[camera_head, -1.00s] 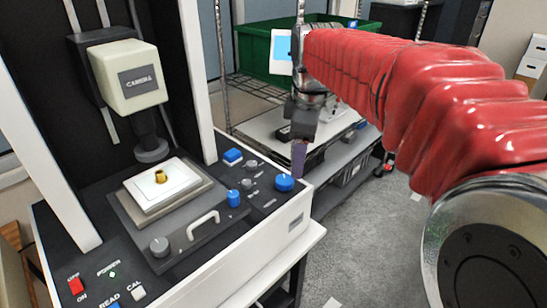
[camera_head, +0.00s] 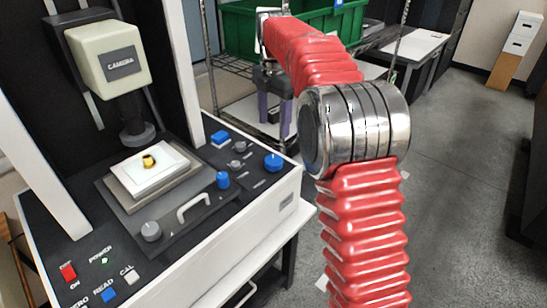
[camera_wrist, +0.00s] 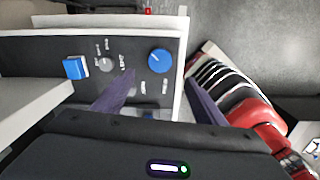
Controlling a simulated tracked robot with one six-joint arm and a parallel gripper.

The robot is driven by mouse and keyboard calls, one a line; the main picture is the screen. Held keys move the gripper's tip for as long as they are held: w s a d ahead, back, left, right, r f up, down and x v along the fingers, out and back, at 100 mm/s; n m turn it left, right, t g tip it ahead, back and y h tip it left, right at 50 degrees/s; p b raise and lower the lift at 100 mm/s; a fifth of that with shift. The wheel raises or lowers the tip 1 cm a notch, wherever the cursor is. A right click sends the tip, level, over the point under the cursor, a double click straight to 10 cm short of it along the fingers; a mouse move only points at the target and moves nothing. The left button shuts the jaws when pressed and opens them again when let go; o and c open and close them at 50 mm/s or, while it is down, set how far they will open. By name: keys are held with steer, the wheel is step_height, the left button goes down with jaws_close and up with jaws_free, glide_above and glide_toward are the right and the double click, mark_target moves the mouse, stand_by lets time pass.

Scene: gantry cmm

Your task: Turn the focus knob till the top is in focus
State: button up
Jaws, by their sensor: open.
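The machine's control panel (camera_head: 250,185) carries a large blue knob (camera_head: 273,162), a smaller blue knob (camera_head: 222,180), small grey knobs (camera_head: 240,146) and a grey knob (camera_head: 151,231) at the front. The labels are too small to tell which one is for focus. My gripper (camera_head: 274,120) is open and empty, fingers pointing down, seen behind the panel's right end in the head view. In the wrist view my gripper's purple fingers (camera_wrist: 160,80) stand apart, with the large blue knob (camera_wrist: 159,61) beyond and between them in the picture. The camera head (camera_head: 122,62) is above the stage.
A brass part (camera_head: 149,161) sits on the white plate (camera_head: 135,178) under the lens. A blue button (camera_wrist: 75,68) is left of the large knob in the wrist view. A green bin (camera_head: 240,35) stands on a rack behind.

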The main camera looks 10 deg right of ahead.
mark_target(274, 159)
steer(key=shift+f, duration=0.1)
step_height(274, 159, down, 14)
steer(key=shift+r, duration=0.2)
stand_by(0.7)
steer(key=c, duration=1)
